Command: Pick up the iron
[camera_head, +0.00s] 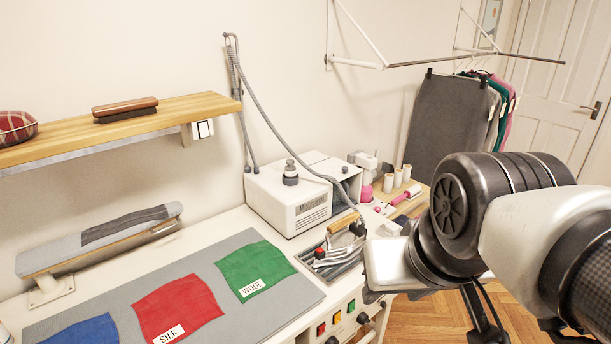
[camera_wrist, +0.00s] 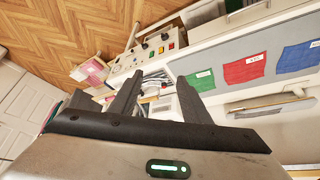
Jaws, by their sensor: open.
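The iron (camera_head: 345,222) has a light wooden handle and a grey hose at its back. In the head view it is at the metal tray (camera_head: 336,268) on the right end of the white ironing table, in front of the white steam box. In the wrist view, the tray area with metal parts (camera_wrist: 156,80) shows small between my fingers; the iron's outline is hard to tell there. My gripper (camera_wrist: 160,78) is open and empty, its two dark fingers apart, with a gap to the table. In the head view my arm stands right of the tray.
The steam box (camera_head: 300,196) stands behind the tray, its hose arching up to a wall hook. A grey mat (camera_head: 232,312) with blue, red and green cloths lies left. Thread spools (camera_head: 388,182) stand right of the box. A wooden shelf (camera_head: 170,110) juts out above.

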